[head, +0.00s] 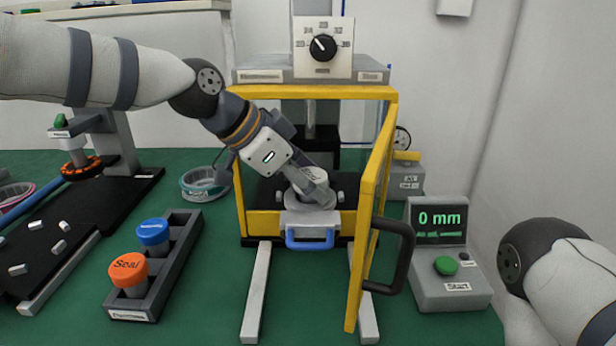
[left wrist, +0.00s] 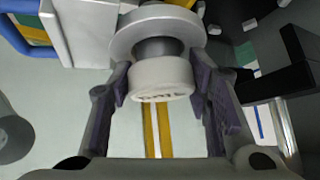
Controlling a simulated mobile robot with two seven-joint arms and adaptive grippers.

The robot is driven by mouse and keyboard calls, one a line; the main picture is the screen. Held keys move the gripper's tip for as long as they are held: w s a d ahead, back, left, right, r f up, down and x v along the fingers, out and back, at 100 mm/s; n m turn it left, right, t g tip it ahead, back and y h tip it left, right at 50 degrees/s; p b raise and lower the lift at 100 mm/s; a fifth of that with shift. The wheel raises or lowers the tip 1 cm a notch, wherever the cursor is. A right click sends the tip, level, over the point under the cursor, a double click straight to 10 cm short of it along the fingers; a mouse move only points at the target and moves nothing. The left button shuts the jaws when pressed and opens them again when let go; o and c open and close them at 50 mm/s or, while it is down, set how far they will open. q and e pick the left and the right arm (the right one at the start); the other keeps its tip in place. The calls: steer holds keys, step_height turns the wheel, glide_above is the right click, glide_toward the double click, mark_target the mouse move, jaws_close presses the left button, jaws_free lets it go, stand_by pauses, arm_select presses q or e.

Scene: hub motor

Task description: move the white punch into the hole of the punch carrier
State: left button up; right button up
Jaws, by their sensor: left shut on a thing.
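My left gripper (head: 322,196) reaches through the open front of the yellow-framed press, its fingers pointing down at the punch carrier (head: 300,222), a grey slide with a blue handle. In the left wrist view my left gripper (left wrist: 163,95) is shut on the white punch (left wrist: 162,78), with one purple-padded finger on each side of its lettered cap. The punch's grey shaft meets the round ring of the punch carrier (left wrist: 122,42). How deep the shaft sits in the hole is hidden. My right gripper is out of view.
The yellow press door (head: 370,215) stands open to the right with a black handle (head: 400,255). An orange punch (head: 129,269) and a blue punch (head: 152,232) stand in a dark holder (head: 180,262). A control box (head: 447,285) reads 0 mm.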

arm_select(q)
steer(key=o, duration=1.2)
steer(key=shift+s+f, duration=0.15)
steer(key=shift+f, duration=0.8)
steer(key=shift+o, duration=0.2)
steer(key=v, duration=1.2)
steer(key=shift+d+r, duration=0.2)
steer(key=shift+r, duration=0.35)
